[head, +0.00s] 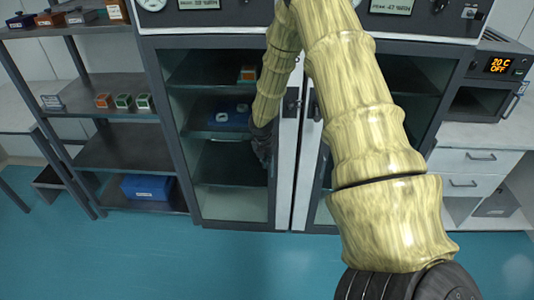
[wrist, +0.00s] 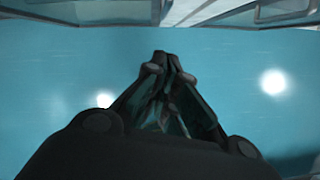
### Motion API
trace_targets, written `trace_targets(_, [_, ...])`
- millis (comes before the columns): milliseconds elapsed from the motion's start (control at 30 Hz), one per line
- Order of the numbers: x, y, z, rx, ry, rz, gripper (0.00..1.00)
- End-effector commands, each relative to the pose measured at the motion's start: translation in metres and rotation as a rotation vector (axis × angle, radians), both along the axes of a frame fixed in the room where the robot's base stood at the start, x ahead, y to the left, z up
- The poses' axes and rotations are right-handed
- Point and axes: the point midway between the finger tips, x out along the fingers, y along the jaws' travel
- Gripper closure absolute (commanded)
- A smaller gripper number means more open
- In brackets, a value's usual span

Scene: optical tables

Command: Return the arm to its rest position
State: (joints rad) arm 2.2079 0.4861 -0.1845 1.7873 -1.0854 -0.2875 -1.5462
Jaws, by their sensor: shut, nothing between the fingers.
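My arm (head: 365,110) reaches up from the lower right of the head view, bends at the top and comes down in front of the cabinet. My gripper (head: 265,165) hangs at the end of it, before the cabinet's left glass door, dark and small in the head view. In the wrist view my gripper (wrist: 168,62) points out over the blue floor. Its fingertips meet and nothing is between them.
The glass-fronted cabinet (head: 183,150) stands close behind my gripper. An open shelf rack (head: 110,85) with small boxes and a blue bin (head: 147,187) is on the left. A drawer counter (head: 475,165) with an oven (head: 490,80) is on the right. The blue floor (head: 180,260) in front is clear.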

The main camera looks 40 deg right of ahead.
Motion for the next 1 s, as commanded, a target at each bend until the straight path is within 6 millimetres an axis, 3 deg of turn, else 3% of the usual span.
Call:
trace_targets(300, [-0.003,0.003,0.016,0.0,-0.001,0.0,1.0])
trace_targets(533, [-0.003,0.004,0.016,0.001,0.0,-0.001,1.0])
trace_targets(633, [-0.006,0.012,0.011,0.017,-0.002,-0.022,1.0])
trace_targets(767, [-0.021,0.048,-0.012,0.084,-0.009,-0.127,1.0])
trace_targets(1000, [-0.081,0.156,-0.073,0.269,-0.009,-0.53,1.0])
